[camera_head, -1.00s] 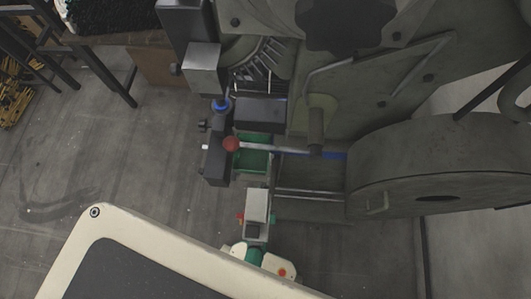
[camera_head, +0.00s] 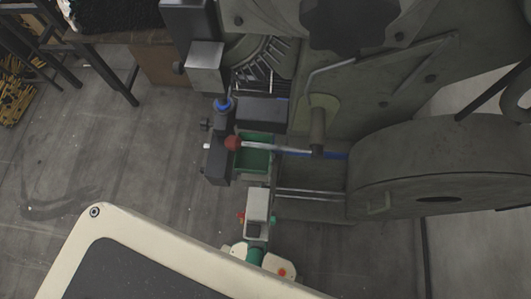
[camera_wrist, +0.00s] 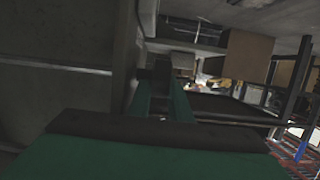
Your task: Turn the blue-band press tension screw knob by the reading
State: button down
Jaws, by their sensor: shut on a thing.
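The large dark grey press (camera_head: 385,95) fills the right of the head view, with a blue band (camera_head: 330,155) low on its body. My arm reaches up from the bottom of that view to the front of the press. In the wrist view, the green fingers of my gripper (camera_wrist: 163,108) come together on a small dark part, which I take to be the tension screw knob (camera_wrist: 162,72). The fingers and the shade hide most of it. No reading can be made out.
A red-balled lever (camera_head: 233,143) lies close to my gripper on the left. A blue ring (camera_head: 222,105) sits on the press's left fittings. A dark table (camera_head: 130,38) and brown box (camera_head: 158,65) stand at upper left.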

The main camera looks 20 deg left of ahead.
jog(key=shift+s+a+f+t, duration=0.1)
jog(key=shift+a+f+t, duration=0.1)
jog(key=shift+t, duration=0.2)
jog(key=shift+d+r+t, duration=0.2)
jog(key=shift+d+t, duration=0.1)
jog(key=shift+t, duration=0.1)
jog(key=c, duration=1.9)
grip_release()
jog(key=shift+a, duration=0.15)
jog(key=shift+s, duration=0.1)
jog(key=shift+s+d, duration=0.2)
jog(key=shift+s, duration=0.2)
jog(key=v, duration=1)
jog(key=shift+w, duration=0.1)
